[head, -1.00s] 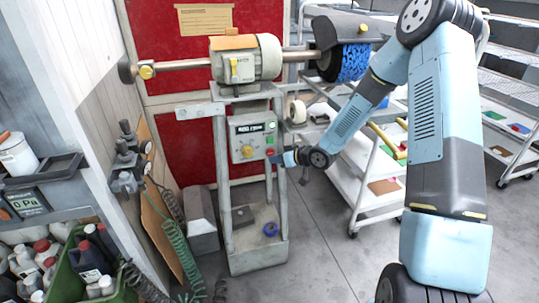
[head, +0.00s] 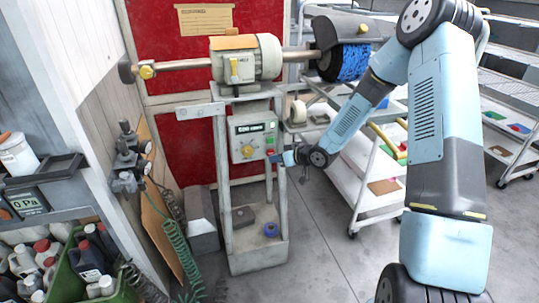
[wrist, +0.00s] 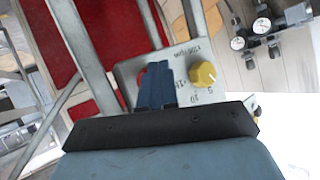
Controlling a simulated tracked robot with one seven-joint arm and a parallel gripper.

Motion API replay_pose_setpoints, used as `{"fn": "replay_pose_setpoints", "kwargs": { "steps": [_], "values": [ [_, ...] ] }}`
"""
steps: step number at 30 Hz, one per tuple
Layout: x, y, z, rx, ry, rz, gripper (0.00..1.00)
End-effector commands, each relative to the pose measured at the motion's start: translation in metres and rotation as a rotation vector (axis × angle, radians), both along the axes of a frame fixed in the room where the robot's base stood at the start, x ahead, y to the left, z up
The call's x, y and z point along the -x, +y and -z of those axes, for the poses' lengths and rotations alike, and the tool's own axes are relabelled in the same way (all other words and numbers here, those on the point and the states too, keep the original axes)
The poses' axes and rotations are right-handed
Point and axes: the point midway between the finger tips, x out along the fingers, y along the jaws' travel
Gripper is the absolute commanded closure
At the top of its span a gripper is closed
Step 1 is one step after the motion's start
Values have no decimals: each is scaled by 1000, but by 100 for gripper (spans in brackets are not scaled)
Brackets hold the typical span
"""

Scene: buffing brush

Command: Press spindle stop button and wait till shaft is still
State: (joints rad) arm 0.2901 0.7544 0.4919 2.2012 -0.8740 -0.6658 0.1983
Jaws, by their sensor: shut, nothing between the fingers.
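The buffing machine's control panel (head: 254,140) faces me below the motor (head: 245,60). It has a small lit display (head: 248,128), a yellow knob (head: 248,152), a green button and a red button (head: 270,153). My gripper (head: 277,159) is shut and empty, with its tips at the panel's right edge by the red button. In the wrist view the shut fingers (wrist: 156,85) cover most of the red button, beside the yellow knob (wrist: 203,75). Contact with the button cannot be told. The blue brush (head: 355,62) sits on the shaft's right end; its bristles look blurred.
A white shelf cart (head: 365,180) stands close to the right of my gripper. Green coiled hose (head: 175,240) and a bin of bottles (head: 85,265) are at the left. The floor (head: 320,250) in front of the cart is clear.

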Motion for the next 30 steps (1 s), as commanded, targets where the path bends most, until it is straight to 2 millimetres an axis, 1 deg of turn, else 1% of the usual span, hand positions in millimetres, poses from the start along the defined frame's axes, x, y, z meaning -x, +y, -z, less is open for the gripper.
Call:
{"fn": "replay_pose_setpoints", "kwargs": {
  "steps": [6, 30],
  "values": [
    [-5, 1, -1, 1, 1, 0, 100],
    [-10, 2, -1, 0, 0, 1, 100]
  ]
}}
